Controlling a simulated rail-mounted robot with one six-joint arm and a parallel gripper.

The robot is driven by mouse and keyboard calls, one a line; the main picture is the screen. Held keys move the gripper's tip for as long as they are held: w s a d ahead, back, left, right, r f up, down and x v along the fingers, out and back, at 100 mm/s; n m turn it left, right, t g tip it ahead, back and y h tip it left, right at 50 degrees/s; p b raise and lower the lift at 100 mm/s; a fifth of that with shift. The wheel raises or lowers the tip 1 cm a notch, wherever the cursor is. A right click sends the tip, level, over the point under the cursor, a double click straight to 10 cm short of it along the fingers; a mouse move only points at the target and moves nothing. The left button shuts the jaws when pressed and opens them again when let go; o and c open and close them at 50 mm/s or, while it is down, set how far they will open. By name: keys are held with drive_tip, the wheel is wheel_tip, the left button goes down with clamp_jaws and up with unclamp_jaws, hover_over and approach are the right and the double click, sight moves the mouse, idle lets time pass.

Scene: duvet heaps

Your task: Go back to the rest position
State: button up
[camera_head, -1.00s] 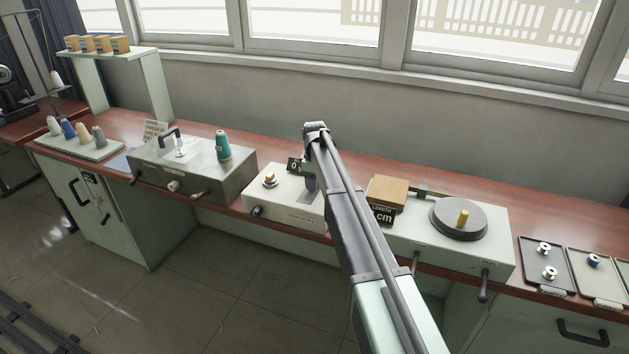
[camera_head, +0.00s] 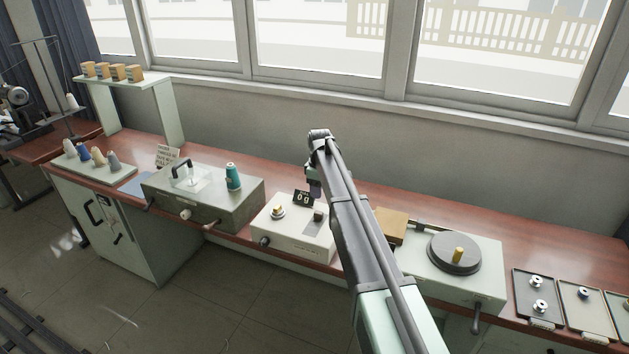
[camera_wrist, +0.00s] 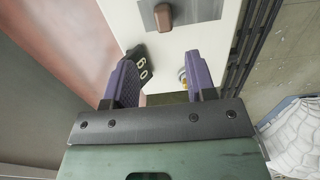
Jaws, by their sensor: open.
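My gripper (camera_wrist: 160,80) is open and empty in the wrist view, its two purple fingers apart. It hangs above the white box (camera_wrist: 205,40) that has a small number display (camera_wrist: 142,62) and a brownish block (camera_wrist: 165,16) on a dark plate. In the head view my gripper (camera_head: 314,188) is small and dark below the bend of my arm, behind and above the white box (camera_head: 290,238). The display (camera_head: 303,198) and a spool on a peg (camera_head: 278,212) sit on that box. My arm hides part of the bench to its right.
The grey-green box (camera_head: 203,200) with a teal cone (camera_head: 233,177) stands left. A turntable box (camera_head: 455,285) and a tan block (camera_head: 391,225) stand right, with trays (camera_head: 537,297) farther right. Windows and a wall are behind. A shelf (camera_head: 125,82) is at the left.

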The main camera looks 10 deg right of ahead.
drive_tip(key=s+a+m, duration=0.3)
drive_tip(key=s+m, duration=0.8)
drive_tip(key=s, duration=2.9)
drive_tip(key=shift+s, duration=0.2)
